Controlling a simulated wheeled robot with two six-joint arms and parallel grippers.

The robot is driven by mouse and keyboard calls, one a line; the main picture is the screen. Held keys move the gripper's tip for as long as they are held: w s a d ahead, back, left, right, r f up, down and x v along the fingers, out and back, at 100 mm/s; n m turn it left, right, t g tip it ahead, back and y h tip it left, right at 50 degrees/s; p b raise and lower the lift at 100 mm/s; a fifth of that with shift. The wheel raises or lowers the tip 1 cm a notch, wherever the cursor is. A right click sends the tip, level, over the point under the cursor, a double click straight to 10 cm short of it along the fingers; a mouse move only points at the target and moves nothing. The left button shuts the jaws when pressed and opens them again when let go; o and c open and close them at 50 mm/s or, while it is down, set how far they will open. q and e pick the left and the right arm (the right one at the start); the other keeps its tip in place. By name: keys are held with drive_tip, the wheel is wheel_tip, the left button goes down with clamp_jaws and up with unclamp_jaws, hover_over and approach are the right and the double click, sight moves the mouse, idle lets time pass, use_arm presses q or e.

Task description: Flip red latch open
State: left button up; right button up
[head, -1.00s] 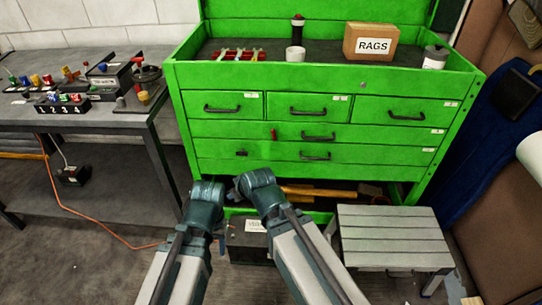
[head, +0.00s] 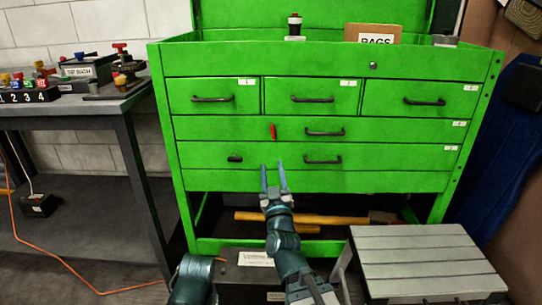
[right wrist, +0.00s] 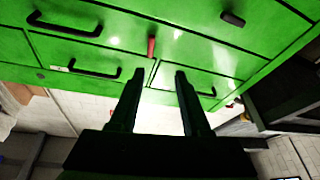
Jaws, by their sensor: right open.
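The red latch (head: 273,131) is a small upright red tab on the wide fourth drawer of the green chest, left of that drawer's black handle (head: 325,132). In the right wrist view the red latch (right wrist: 151,46) shows just beyond the fingertips, and the picture appears upside down. My right gripper (head: 273,166) is open and empty, pointing up below the latch, in front of the bottom drawer and apart from the latch. Its two fingers also show in the right wrist view (right wrist: 159,76). Only a teal part of my left arm shows at the bottom; its gripper is not seen.
A black latch (head: 235,159) and handle (head: 322,160) are on the bottom drawer. A grey slatted stool (head: 425,262) stands at the lower right. A workbench (head: 75,110) stands left. A wooden-handled tool (head: 315,219) lies on the chest's lower shelf.

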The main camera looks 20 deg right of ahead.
sight(273, 132)
use_arm(q)
wheel_tip(273, 132, up, 4)
drive_tip(key=p, duration=0.4)
drive_tip(key=shift+a+p, duration=0.1)
drive_tip(key=shift+p, duration=0.3)
use_arm(e)
drive_tip(key=shift+m+h, duration=0.3)
drive_tip(key=shift+h, duration=0.3)
drive_tip(key=x, duration=0.9)
drive_tip(key=d+x, duration=0.1)
drive_tip(key=x, duration=0.3)
drive_tip(key=shift+d+r, duration=0.1)
drive_tip(key=shift+r, duration=0.15)
clamp_jaws()
